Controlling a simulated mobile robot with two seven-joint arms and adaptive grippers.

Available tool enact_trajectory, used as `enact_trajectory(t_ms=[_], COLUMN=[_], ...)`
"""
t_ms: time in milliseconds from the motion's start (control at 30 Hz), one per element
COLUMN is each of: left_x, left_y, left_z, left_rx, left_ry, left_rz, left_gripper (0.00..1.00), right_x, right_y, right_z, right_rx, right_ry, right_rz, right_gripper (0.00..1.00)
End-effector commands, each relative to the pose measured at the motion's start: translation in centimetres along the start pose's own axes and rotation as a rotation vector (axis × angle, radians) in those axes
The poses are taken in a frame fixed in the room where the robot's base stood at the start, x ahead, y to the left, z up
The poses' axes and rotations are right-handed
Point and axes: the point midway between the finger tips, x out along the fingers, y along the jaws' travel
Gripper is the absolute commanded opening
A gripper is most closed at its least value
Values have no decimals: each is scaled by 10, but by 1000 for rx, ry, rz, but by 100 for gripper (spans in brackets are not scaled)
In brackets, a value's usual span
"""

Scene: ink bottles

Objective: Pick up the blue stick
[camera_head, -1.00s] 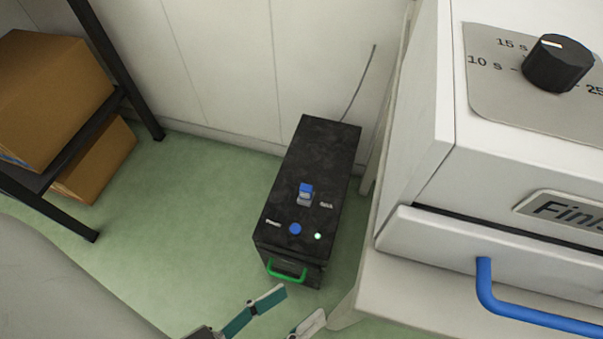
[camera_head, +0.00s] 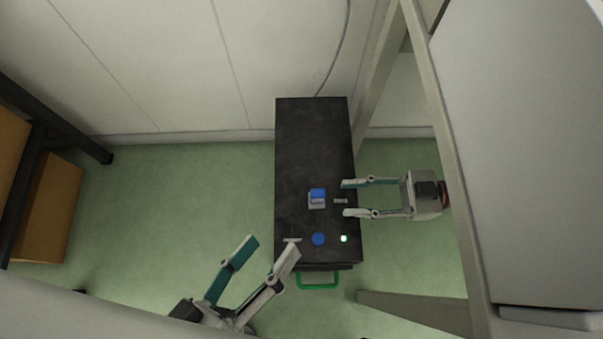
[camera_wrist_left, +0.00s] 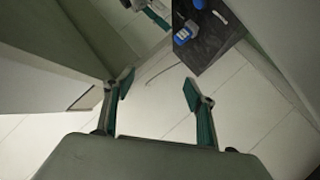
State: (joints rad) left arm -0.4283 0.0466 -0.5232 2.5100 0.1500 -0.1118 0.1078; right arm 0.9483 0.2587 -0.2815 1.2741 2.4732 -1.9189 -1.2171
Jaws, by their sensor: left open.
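A small blue piece (camera_head: 318,193), which I take to be the blue stick, stands in a grey holder on top of a black box (camera_head: 300,130). It also shows in the left wrist view (camera_wrist_left: 183,36) near the top. My left gripper (camera_head: 268,247) is open and empty, in front of the box's near left corner and apart from the blue piece. Its spread fingers show in the left wrist view (camera_wrist_left: 158,88). My right gripper (camera_head: 346,198) is open, with its fingertips over the box's right edge, just right of the blue piece.
The box has a round blue button (camera_head: 318,239), a lit white lamp (camera_head: 344,239) and a green handle (camera_head: 317,282). A dark shelf with cardboard boxes (camera_head: 50,210) stands left. A white machine (camera_head: 520,150) and frame stand right. Green floor left of the box is clear.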

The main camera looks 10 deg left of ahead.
Motion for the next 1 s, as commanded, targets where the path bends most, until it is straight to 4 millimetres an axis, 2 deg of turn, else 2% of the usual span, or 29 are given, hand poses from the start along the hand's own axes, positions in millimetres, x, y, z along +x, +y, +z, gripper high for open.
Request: enact_trajectory(t_ms=[167,467,733,1000], left_x=[0,0,1,1], left_y=[0,0,3,4], left_z=[0,1,3,2], left_rx=[-2,-19,-67,-79], left_ry=[0,2,10,15], left_rz=[0,0,1,3], left_gripper=[56,56,56,56], right_x=[4,35,71,78], right_y=[0,0,2,3], right_z=[0,0,-1,-2], right_rx=[0,0,3,1], right_ry=[2,4,3,0], right_rz=[0,0,0,1], right_gripper=[33,33,33,33])
